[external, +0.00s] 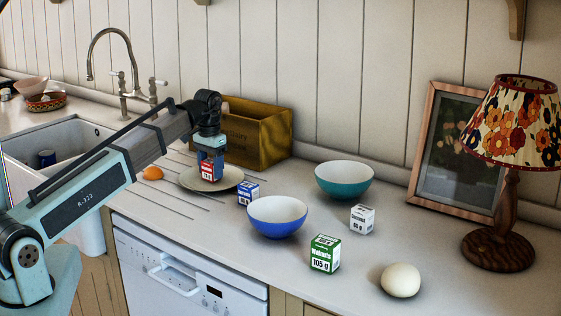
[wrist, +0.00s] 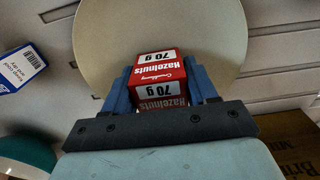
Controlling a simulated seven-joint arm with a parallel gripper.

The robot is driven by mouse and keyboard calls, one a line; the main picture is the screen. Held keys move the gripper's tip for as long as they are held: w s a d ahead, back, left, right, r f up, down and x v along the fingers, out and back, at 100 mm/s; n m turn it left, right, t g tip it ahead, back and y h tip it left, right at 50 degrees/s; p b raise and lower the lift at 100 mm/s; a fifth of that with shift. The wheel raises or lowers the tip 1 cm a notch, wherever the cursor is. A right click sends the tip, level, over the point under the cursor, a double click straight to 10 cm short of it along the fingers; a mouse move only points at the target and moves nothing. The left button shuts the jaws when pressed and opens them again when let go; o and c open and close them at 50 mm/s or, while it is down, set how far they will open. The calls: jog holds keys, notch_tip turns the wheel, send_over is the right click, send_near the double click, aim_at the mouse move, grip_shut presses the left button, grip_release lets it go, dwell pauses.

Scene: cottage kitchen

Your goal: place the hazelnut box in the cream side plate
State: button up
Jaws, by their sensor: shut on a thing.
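The red hazelnut box (external: 209,172) is between the blue fingers of my gripper (external: 211,158), over the cream side plate (external: 232,180). In the wrist view the box (wrist: 160,75) reads "Hazelnuts 70 g", and my gripper (wrist: 161,90) is shut on its sides. The plate (wrist: 215,35) fills the area behind the box in that view. The box looks upright and at or just above the plate; I cannot tell whether its base touches. My gripper hides part of the box.
A blue-labelled box (external: 248,193) stands just right of the plate, near a blue bowl (external: 277,217). A wooden crate (external: 260,137) is behind the plate, and an orange egg-shaped thing (external: 153,173) is left of it. A teal bowl (external: 344,181), coconut box (external: 362,219) and walnuts box (external: 325,254) are farther right.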

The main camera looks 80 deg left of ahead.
aim_at(210, 160)
jog(key=shift+f, duration=0.3)
jog(key=o, duration=1.1)
jog(key=shift+r, duration=0.15)
notch_tip(210, 160, up, 12)
jog(key=shift+r, duration=0.1)
